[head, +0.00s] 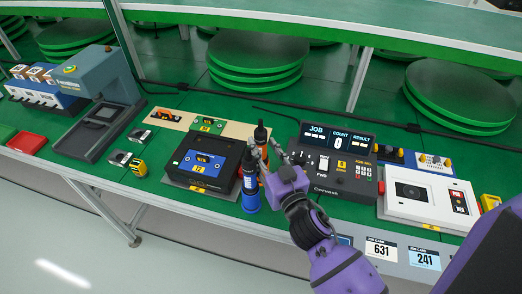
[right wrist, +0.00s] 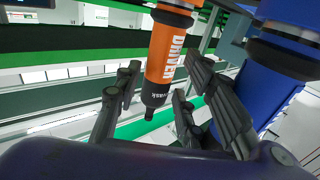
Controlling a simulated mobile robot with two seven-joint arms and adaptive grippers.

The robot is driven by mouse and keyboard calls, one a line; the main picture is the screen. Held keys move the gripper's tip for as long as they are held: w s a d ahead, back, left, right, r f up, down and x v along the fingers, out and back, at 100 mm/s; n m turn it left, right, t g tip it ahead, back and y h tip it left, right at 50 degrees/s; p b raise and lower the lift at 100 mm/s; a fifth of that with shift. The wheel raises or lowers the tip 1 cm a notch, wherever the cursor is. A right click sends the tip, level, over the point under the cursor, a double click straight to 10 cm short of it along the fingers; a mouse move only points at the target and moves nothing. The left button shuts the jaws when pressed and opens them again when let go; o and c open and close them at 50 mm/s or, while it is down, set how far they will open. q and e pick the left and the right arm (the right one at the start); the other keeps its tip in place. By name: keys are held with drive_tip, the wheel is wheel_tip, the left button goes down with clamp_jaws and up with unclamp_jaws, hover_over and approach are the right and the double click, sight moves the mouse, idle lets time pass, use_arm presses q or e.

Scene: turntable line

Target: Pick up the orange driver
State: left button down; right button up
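The orange driver (right wrist: 166,58), with "DRIVER" lettering and a black tip, hangs between the finger pairs of my right gripper (right wrist: 158,105) in the right wrist view. Gaps show beside it, so the gripper looks open around it. In the head view the driver's dark upper part (head: 261,133) shows behind my right gripper (head: 265,160); the fingers hide much of its body. A blue driver (head: 250,187) hangs just in front and to the left; it also shows at the right of the right wrist view (right wrist: 272,88). My left gripper is not in view.
A black box with a yellow 12 label (head: 198,183) stands close left of the drivers. A black control panel with a JOB display (head: 338,170) stands close right. A white station (head: 430,202) is farther right. Green discs (head: 255,55) lie behind.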

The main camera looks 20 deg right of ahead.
drive_tip(key=w, duration=0.3)
drive_tip(key=shift+w, duration=0.1)
drive_tip(key=shift+c, duration=0.7)
clamp_jaws()
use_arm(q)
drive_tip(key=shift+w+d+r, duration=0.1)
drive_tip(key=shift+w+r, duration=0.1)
use_arm(e)
drive_tip(key=shift+a, duration=0.1)
drive_tip(key=shift+r, duration=0.15)
